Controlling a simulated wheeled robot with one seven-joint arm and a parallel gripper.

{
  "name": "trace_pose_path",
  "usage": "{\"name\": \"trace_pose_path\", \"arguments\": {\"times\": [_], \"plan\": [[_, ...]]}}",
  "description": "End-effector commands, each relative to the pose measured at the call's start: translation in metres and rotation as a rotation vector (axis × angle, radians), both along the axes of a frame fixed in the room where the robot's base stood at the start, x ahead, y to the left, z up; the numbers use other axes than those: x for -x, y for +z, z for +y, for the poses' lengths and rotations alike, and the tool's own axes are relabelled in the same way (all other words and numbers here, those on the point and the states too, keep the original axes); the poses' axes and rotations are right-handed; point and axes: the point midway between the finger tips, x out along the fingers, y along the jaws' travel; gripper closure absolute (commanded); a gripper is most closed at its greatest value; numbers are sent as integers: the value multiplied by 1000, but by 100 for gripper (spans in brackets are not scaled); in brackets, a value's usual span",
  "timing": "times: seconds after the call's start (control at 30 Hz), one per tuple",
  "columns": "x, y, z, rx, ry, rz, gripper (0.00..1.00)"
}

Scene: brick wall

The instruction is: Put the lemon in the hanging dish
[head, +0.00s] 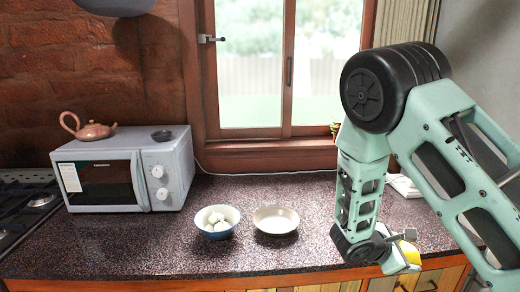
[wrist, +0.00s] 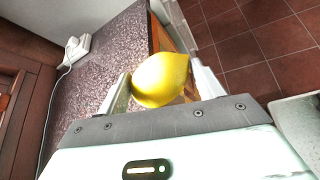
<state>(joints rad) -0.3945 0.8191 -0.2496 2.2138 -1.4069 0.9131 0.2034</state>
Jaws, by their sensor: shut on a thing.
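The yellow lemon (wrist: 161,79) is between the two fingers of my gripper (wrist: 163,86) in the wrist view, which is shut on it. In the head view the lemon (head: 410,252) shows only in part at the end of my gripper (head: 401,256), near the counter's front edge at the right. A grey rounded dish (head: 115,5) is at the top left edge of the head view, above the microwave; only its underside shows. It looks like the hanging dish. What holds it up is out of view.
A stove (head: 25,205) is far left.

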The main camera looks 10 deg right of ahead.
Motion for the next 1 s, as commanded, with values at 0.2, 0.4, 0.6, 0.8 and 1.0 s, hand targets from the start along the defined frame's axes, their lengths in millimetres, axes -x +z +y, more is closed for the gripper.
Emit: {"name": "trace_pose_path", "arguments": {"times": [0.2,0.4,0.6,0.8,1.0], "plan": [[-18,-42,55,0,274,9,57],[-23,-74,99,1,463,4,57],[-23,-82,112,0,512,0,57],[-23,-81,112,0,510,-1,57],[-33,-58,118,-3,608,-2,57]]}}
